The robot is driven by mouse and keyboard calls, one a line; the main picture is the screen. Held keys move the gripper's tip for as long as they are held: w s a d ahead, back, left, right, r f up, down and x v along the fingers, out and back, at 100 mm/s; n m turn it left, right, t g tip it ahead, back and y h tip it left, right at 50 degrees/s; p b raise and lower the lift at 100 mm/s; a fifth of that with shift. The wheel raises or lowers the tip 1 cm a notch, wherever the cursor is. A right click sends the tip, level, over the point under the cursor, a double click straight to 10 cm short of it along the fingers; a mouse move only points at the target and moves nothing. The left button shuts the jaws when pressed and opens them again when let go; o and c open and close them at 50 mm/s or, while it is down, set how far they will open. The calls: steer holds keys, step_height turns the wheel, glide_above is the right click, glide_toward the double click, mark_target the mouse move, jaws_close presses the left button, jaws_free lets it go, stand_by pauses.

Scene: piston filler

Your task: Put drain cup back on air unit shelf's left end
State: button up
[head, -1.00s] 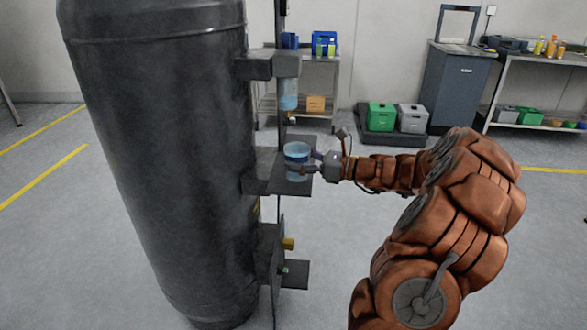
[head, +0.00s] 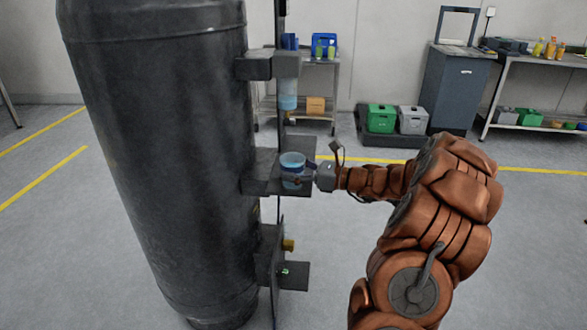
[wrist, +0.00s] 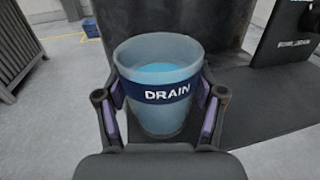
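The drain cup (head: 291,168) is a pale blue translucent cup with a dark blue band reading DRAIN. In the wrist view the cup (wrist: 160,115) is upright with blue liquid inside. My gripper (head: 298,180) has a finger on each side of it, and the pads press its sides in the wrist view (wrist: 160,100). The air unit shelf (head: 262,184) is a dark plate beside the tank. The cup is over or on this shelf (wrist: 265,105); I cannot tell if its base touches.
The large dark tank (head: 165,150) stands left of the shelf. A clear bowl (head: 287,94) hangs above the cup. A lower bracket with a brass fitting (head: 288,245) is below. Open floor lies to the right.

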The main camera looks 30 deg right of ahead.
steer(key=o, duration=0.4)
steer(key=shift+r, duration=0.1)
steer(key=v, duration=1.2)
steer(key=shift+p, duration=0.4)
